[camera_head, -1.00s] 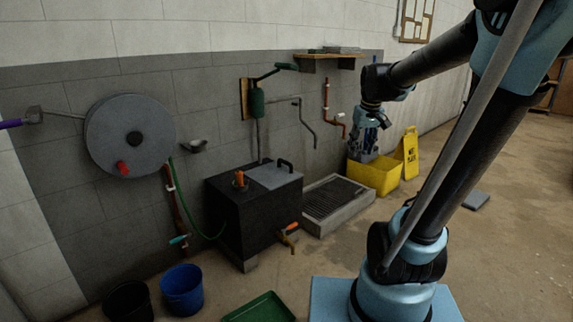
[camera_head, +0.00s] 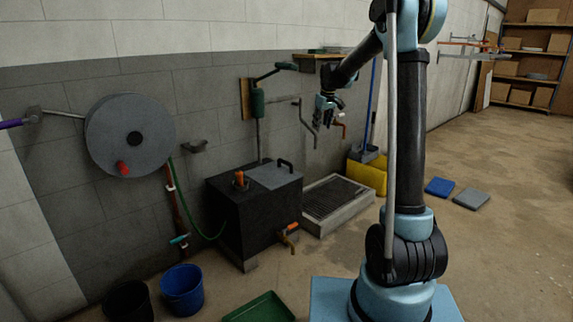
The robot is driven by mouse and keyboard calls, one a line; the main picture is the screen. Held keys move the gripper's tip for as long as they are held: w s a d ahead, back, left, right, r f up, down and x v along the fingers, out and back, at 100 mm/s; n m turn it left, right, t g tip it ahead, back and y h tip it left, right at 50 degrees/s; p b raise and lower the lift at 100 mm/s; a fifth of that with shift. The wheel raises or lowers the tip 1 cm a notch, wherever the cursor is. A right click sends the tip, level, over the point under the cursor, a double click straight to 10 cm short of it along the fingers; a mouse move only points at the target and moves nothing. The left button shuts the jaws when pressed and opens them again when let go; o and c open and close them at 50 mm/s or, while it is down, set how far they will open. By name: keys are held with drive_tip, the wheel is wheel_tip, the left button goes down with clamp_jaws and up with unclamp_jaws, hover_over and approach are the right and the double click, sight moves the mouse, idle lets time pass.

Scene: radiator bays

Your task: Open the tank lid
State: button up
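The black tank (camera_head: 240,214) stands on the floor against the grey wall. Its grey lid (camera_head: 268,178) lies flat and shut on the right part of the top, with a dark arched handle (camera_head: 286,163) at its far right side. An orange-topped fitting (camera_head: 240,179) stands on the top left of the lid. My gripper (camera_head: 323,120) is in the air to the right of and above the tank, in front of the wall, apart from the lid. It is small and dark in the picture, and I cannot tell whether its fingers are apart.
A green hand pump (camera_head: 257,102) is on the wall behind the tank. An orange-handled tap (camera_head: 291,229) juts from the tank's right front. A drain basin (camera_head: 352,219) lies to the right. Blue bucket (camera_head: 183,289) and green tray (camera_head: 262,308) stand in front.

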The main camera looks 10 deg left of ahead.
drive_tip(key=w+a+f+n, duration=0.2)
drive_tip(key=w+a+f, duration=0.5)
drive_tip(key=w, duration=0.4)
drive_tip(key=n+y, duration=0.1)
approach(286, 162)
drive_tip(key=shift+t, duration=0.3)
drive_tip(key=x, duration=0.9)
clamp_jaws()
